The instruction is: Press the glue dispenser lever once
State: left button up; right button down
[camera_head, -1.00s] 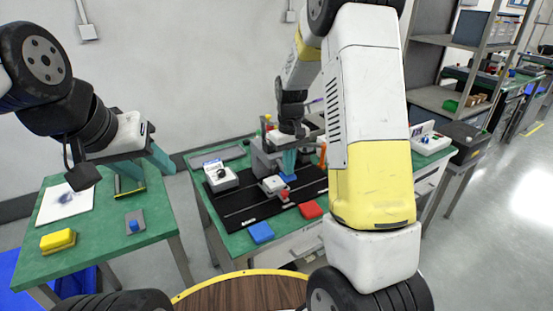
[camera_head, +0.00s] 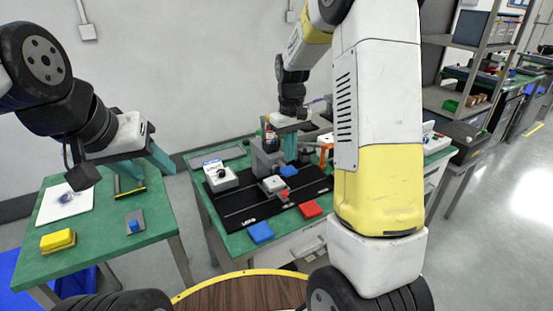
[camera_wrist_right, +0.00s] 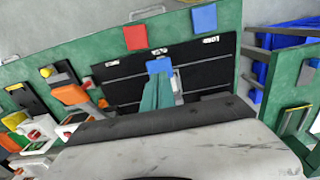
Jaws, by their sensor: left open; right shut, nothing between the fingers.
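A grey upright unit (camera_head: 268,158) stands on the black mat (camera_head: 240,208) on the middle bench and looks like the glue dispenser. A blue pad (camera_head: 288,171) shows just right of it; I cannot tell surely whether it is the lever's end. The pad also shows in the right wrist view (camera_wrist_right: 158,65). My right gripper (camera_head: 290,148) is shut and empty, pointing down above the blue pad with a visible gap. Its teal fingers (camera_wrist_right: 158,92) overlap the pad in the wrist view. My left gripper (camera_head: 143,170) is open and empty over the left bench.
A white box (camera_head: 221,180) is at the mat's left. A grey block with a red part (camera_head: 276,186) is at its middle. A blue plate (camera_head: 261,232) and red plate (camera_head: 311,209) lie at the front. An orange object (camera_head: 326,142) stands behind right. The left bench holds a yellow block (camera_head: 58,241).

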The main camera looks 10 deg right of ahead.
aim_at(289, 170)
jog(key=shift+s+r, duration=0.1)
jog(key=shift+r, duration=2.7)
jog(key=shift+r, duration=0.1)
jog(key=s+a+r+m+t+y, duration=0.1)
jog(key=s+r+t, duration=0.2)
jog(key=s, duration=0.9)
jog(key=s+a+r+m+t+y, duration=0.1)
jog(key=s+r, duration=0.5)
jog(key=s, duration=0.6)
jog(key=shift+a+m+t, duration=0.15)
jog(key=shift+m+t, duration=0.55)
jog(key=shift+t, duration=0.4)
